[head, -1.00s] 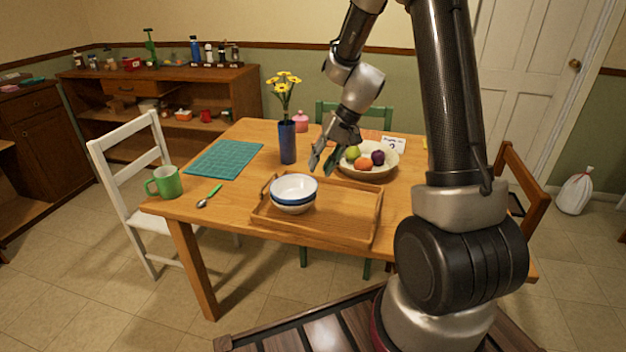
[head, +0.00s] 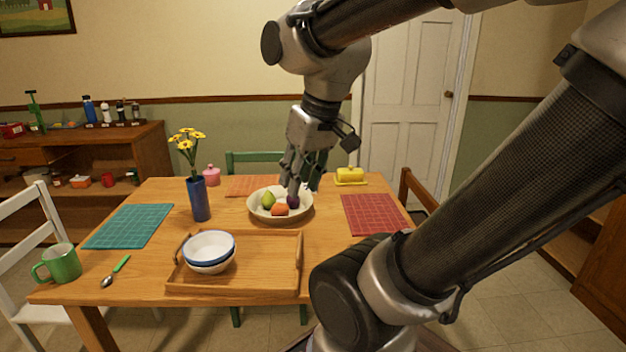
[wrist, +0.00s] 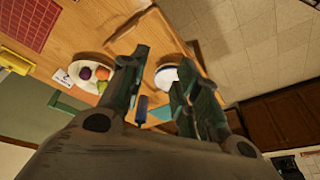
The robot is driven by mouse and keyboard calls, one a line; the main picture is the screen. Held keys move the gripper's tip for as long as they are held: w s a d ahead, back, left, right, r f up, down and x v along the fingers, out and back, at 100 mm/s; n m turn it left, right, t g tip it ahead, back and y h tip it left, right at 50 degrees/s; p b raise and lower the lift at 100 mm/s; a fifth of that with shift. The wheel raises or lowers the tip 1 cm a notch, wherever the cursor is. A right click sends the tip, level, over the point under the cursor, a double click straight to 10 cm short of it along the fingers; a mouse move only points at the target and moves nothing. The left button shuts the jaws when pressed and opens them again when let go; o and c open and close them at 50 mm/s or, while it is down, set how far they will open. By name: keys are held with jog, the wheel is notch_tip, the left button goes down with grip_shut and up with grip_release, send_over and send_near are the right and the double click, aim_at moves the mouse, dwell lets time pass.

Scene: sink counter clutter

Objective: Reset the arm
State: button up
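My gripper (head: 302,182) hangs from my raised arm, in the head view just above and behind the fruit bowl (head: 262,218). In the wrist view its two fingers (wrist: 160,92) stand apart with nothing held between them. The wooden tray (head: 262,280) lies at the table's front edge. Two stacked bowls (head: 209,252), white with a blue rim, sit on its left side. The wrist view shows a white bowl (wrist: 166,78) between the fingers, well beyond them.
A blue vase (head: 199,200) with yellow flowers stands left of the fruit bowl. A green mug (head: 60,264) and a spoon (head: 115,272) are at the left. A yellow butter dish (head: 350,177) is at the back right. The red mat (head: 374,214) is bare.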

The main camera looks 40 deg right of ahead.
jog(key=s, duration=0.1)
jog(key=s+d, duration=0.1)
jog(key=shift+s+h, duration=0.3)
jog(key=shift+s, duration=0.1)
